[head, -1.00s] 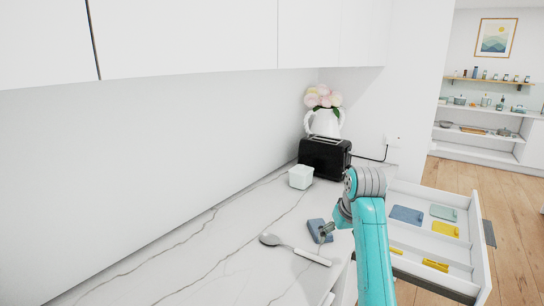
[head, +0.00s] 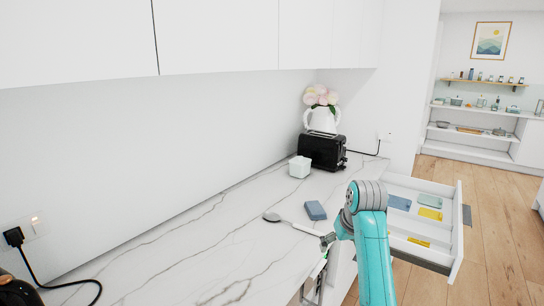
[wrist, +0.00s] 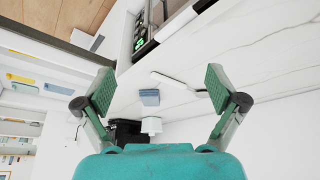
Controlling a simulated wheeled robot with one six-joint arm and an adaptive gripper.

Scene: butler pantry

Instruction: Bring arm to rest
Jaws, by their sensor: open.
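My arm (head: 370,230) is bent, with its teal link rising at the lower right of the head view. My gripper (wrist: 160,89) is open and empty in the wrist view, its two green-padded fingers wide apart. In the head view the gripper is low by the counter's front edge, partly hidden by the arm. A blue block (head: 315,210) lies on the counter, and it also shows in the wrist view (wrist: 149,97).
An open drawer (head: 458,230) with blue, teal and yellow items stands right of the arm. A white box (head: 299,167), a black toaster (head: 322,152) and a flower vase (head: 321,118) stand at the back. The left of the marble counter (head: 200,240) is mostly clear.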

